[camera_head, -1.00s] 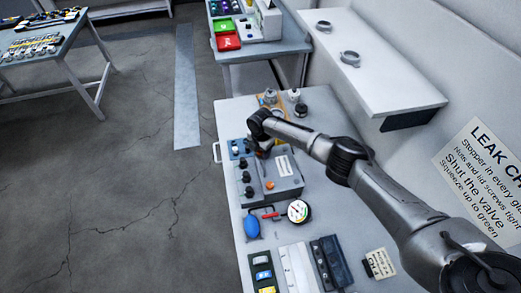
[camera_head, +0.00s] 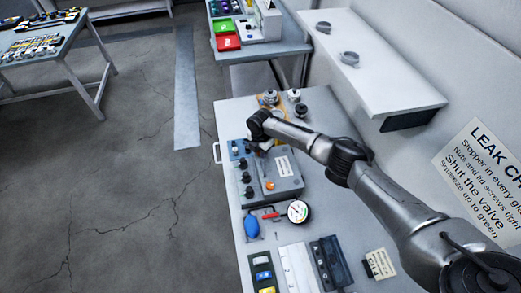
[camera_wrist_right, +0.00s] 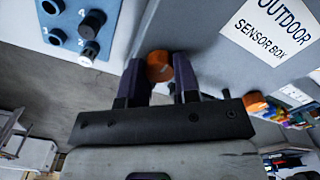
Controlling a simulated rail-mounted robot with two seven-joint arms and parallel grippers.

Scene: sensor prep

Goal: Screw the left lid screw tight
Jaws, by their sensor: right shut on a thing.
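The grey outdoor sensor box (camera_head: 287,187) lies on the bench, with a white label on its lid. In the right wrist view its lid (camera_wrist_right: 205,60) fills the upper middle. My right gripper (camera_head: 262,148) is over the far end of the box. In the wrist view its fingers (camera_wrist_right: 160,80) are shut on an orange lid screw (camera_wrist_right: 158,66), whose round head shows between the tips. How deep the screw sits is hidden. A second orange lid screw (camera_head: 270,185) is free at the lid's near end and also shows in the wrist view (camera_wrist_right: 254,101). My left gripper is not in view.
A pressure gauge (camera_head: 298,211) and blue bulb (camera_head: 252,227) lie just in front of the box. Metal jars (camera_head: 294,96) stand behind it. A raised shelf (camera_head: 385,75) runs along the wall at right.

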